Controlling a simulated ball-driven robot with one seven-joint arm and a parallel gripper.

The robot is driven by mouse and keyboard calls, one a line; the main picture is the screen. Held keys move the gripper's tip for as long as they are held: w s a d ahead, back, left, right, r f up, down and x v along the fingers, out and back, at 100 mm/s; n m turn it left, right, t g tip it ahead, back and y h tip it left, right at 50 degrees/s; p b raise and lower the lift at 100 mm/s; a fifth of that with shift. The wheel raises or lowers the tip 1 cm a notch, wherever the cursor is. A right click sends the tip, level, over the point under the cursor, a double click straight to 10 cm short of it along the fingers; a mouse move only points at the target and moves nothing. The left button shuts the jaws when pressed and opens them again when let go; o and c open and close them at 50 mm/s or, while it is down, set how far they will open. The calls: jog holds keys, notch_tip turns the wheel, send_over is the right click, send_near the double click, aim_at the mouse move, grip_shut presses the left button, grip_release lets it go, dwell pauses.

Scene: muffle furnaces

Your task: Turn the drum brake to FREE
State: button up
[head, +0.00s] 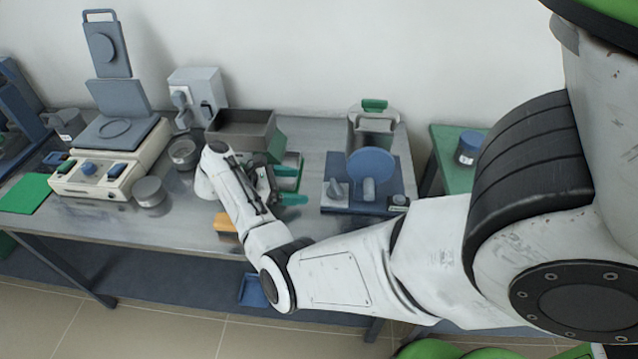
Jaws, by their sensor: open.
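A blue fixture with a round blue disc (371,163) on a grey stub stands on a dark blue base (340,209) at the right of the bench. It looks like the drum unit. I cannot tell which part is the brake, and no FREE marking is readable. My gripper (290,184) is open, left of the fixture and apart from it, with its green fingers pointing right. My wrist partly hides the area behind it.
The metal bench (180,228) carries a cream instrument (110,170), round grey containers (149,192), an open grey box (242,130) and an orange block (226,225). A grey carrier with a green handle (374,106) stands behind the fixture. The bench in front of the fixture is partly behind my arm.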

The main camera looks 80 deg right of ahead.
aim_at(333, 188)
jog(key=p+x, duration=0.3)
jog(key=x, duration=0.7)
jog(key=shift+s+d, duration=0.1)
jog(key=shift+s, duration=0.25)
jog(key=c, duration=1.1)
jog(key=shift+o, duration=0.2)
